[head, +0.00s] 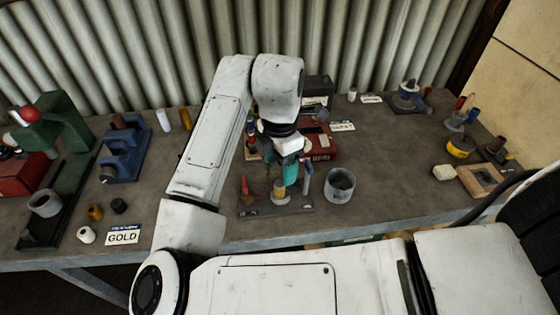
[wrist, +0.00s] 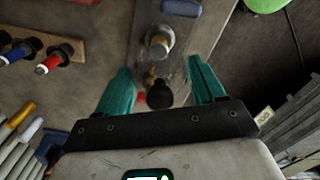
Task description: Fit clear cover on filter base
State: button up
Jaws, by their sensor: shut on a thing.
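My gripper (head: 291,172) is low over the dark tray (head: 255,211) near the bench's front edge. In the wrist view its teal fingers (wrist: 160,68) stand apart on either side of a faint see-through shape, which I take as the clear cover (wrist: 177,72). The fingers are shut on it. The filter base, with a yellowish post (head: 280,187), stands on the tray just under and beside the fingers. The post, with a pale top, shows through or beyond the cover in the wrist view (wrist: 159,41). The cover's lower rim is too faint to tell whether it touches the base.
A grey pot (head: 339,186) stands close right of the tray. A blue-grey cylinder (head: 307,172) and a red-topped piece (head: 246,194) are on the tray. A red box (head: 321,148) is behind. Bench space right of the pot is clear.

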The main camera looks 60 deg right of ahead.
jog(key=shift+f+b, duration=0.8)
jog(key=shift+f, duration=1.9)
dwell(0.6)
dwell(0.4)
jog(key=o, duration=1.2)
jog(key=shift+c, duration=0.2)
jog(key=shift+r, duration=0.15)
jog(key=shift+r+p, duration=3.45)
jog(key=shift+p, duration=0.65)
jog(key=shift+f, duration=0.1)
